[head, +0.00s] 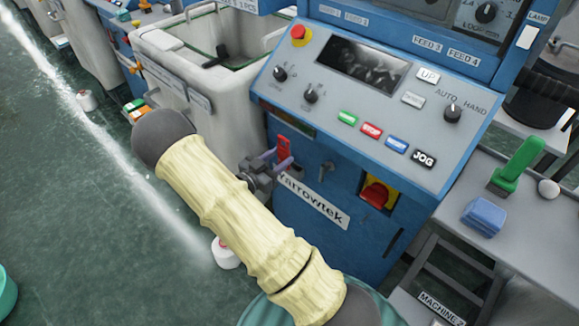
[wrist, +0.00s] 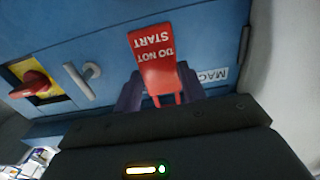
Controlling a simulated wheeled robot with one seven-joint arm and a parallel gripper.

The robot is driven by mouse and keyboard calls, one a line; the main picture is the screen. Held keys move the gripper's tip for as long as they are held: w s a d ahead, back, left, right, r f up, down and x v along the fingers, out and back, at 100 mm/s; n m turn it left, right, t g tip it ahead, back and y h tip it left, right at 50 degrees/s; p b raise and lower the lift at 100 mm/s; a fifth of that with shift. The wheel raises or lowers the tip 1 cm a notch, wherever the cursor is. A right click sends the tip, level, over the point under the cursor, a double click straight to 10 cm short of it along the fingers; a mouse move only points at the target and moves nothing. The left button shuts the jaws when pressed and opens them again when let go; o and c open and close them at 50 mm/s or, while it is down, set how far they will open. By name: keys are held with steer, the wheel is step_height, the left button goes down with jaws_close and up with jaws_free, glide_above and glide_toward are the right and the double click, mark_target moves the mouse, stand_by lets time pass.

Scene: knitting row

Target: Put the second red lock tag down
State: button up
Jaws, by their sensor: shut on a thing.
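A red lock tag (wrist: 160,62) shows in the wrist view, with white lettering that reads "DO NOT START" upside down. My gripper (wrist: 160,98) is shut on its lower, looped end. In the head view my gripper (head: 270,170) is in front of the blue machine cabinet, and the red tag (head: 284,148) stands up between its fingers. The tag is close to the cabinet front; I cannot tell whether it touches. My arm hides part of the cabinet and floor. No other red lock tag is clearly visible.
The blue machine (head: 325,230) has a red switch on a yellow plate (head: 378,194) and a small grey handle (head: 325,172). A white bin (head: 185,75) stands to the left. A grey bench (head: 540,235) with a blue cloth (head: 483,216) and green tool (head: 517,165) is right.

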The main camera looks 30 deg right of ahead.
mark_target(282, 156)
steer(key=x, duration=0.3)
steer(key=shift+w+d, duration=0.15)
steer(key=shift+d, duration=0.25)
steer(key=shift+w+d+f+b, duration=0.1)
steer(key=shift+d+f+b, duration=0.15)
steer(key=shift+f, duration=0.65)
steer(key=shift+d+f+b, duration=0.15)
steer(key=shift+f+b, duration=0.05)
steer(key=shift+f, duration=0.65)
steer(key=shift+f+b, duration=0.35)
steer(key=shift+f, duration=1.4)
steer(key=shift+f, duration=0.15)
steer(key=o, duration=0.9)
steer(key=shift+o, duration=0.3)
